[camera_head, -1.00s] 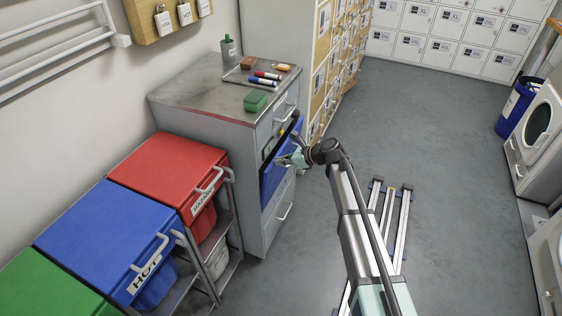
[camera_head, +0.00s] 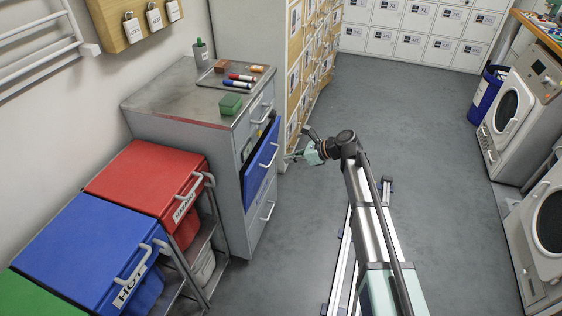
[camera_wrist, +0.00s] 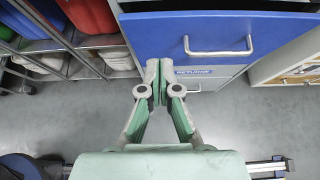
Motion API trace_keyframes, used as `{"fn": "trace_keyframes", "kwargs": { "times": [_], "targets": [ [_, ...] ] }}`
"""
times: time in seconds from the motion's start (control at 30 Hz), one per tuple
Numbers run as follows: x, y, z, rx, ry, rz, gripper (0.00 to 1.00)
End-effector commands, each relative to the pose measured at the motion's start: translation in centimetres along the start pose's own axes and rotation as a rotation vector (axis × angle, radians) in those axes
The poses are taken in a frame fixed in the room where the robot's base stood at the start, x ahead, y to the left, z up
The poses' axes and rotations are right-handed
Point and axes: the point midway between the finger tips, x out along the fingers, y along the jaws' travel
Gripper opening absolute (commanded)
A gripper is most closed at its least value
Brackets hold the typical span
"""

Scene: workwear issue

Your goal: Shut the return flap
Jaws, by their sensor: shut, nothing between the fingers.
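The return flap (camera_head: 262,165) is a blue panel with a pale bar handle on the front of the grey cabinet (camera_head: 237,185). It stands ajar, its upper edge leaning out from the cabinet with a dark gap behind it. In the wrist view the blue flap (camera_wrist: 165,36) fills the top middle, above a label reading RETURNS. My gripper (camera_head: 289,157) is in front of the flap, to its right in the head view. In the wrist view its fingers (camera_wrist: 159,82) are together and empty, pointing at the flap's lower edge. I cannot tell whether they touch it.
Red (camera_head: 148,176) and blue (camera_head: 88,250) lidded bins stand on a rack left of the cabinet. A tray with markers and a green box (camera_head: 231,104) sit on the cabinet top. Wooden lockers (camera_head: 308,75) stand behind. The floor to the right is open up to the washing machines.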

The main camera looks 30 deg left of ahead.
Motion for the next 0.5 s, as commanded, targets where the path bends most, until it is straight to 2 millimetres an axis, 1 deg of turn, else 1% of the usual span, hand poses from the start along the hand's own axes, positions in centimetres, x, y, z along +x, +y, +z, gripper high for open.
{"fn": "trace_keyframes", "kwargs": {
  "times": [0.1, 0.27, 0.37, 0.5],
  "targets": [
    [-0.6, -1.1, 0.2, 0.000, 0.043, 0.001, 0.00],
    [-0.4, -2.1, -0.6, 0.000, 0.105, 0.001, 0.00],
    [0.1, -2.1, -1.0, 0.000, 0.113, 0.001, 0.00],
    [1.6, -2.1, -1.1, 0.000, 0.112, 0.002, 0.00]
  ]
}}
